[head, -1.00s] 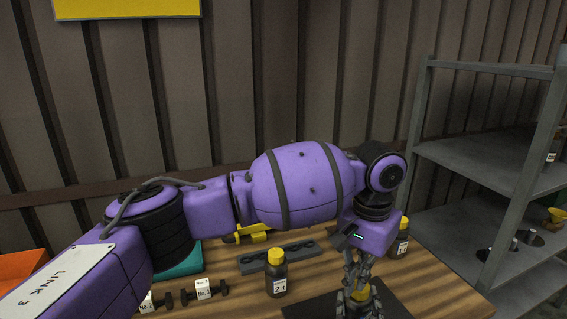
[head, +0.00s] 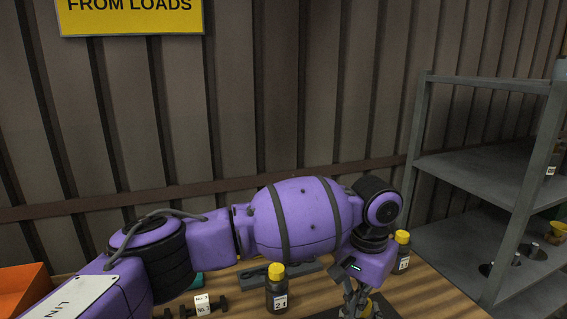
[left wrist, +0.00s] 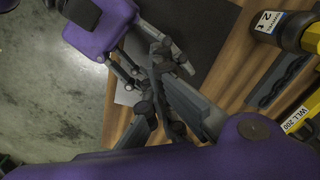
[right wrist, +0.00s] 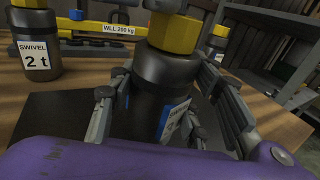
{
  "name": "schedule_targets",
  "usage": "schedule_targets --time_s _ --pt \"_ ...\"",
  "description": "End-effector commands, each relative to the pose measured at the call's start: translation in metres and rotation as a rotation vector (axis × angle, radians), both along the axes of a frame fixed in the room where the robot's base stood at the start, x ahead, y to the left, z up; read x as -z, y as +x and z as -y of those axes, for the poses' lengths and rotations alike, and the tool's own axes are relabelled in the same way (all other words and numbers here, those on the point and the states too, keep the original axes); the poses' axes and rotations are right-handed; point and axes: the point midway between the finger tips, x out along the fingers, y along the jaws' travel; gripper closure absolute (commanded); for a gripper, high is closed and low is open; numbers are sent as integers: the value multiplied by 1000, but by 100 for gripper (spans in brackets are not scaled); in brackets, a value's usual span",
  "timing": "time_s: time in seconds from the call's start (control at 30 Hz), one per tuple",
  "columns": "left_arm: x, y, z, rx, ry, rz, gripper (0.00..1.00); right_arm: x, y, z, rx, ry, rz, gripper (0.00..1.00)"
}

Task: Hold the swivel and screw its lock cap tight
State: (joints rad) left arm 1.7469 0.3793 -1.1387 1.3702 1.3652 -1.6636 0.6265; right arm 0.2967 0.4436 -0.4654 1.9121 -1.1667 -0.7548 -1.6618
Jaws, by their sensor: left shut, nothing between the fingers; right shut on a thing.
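A dark swivel with a yellow cap (right wrist: 175,31) stands between the fingers of my right gripper (right wrist: 160,105) in the right wrist view. The fingers are shut on its dark body (right wrist: 165,72), below the cap; its label is turned to the right. My left gripper (head: 357,304) is over the right part of the bench in the head view, shut and empty, its lower end cut off by the frame. In the left wrist view the purple body (left wrist: 100,28) of the other gripper is close by. Whether my left fingers touch the cap cannot be told.
A second swivel (head: 277,293) marked 2 t stands left of my left gripper; it also shows in the right wrist view (right wrist: 35,50). Another yellow-capped one (head: 402,254) stands behind on the right. A yellow bar (right wrist: 85,28) lies behind. Grey shelves (head: 490,165) stand at the right.

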Motion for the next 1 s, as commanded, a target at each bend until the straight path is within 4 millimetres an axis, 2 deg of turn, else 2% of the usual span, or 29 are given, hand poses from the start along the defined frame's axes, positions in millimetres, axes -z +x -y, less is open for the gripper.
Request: schedule_targets --time_s 0.03,0.57,1.0 --pt "11 -4 2 4 0 -13 100 -1 -1 -5 -11 -3 6 99" --pt "12 0 4 5 0 -12 100 -2 -1 -8 -16 -4 8 99" --pt "12 8 -3 -1 1 -8 100 -1 -2 -8 -17 -3 6 99"
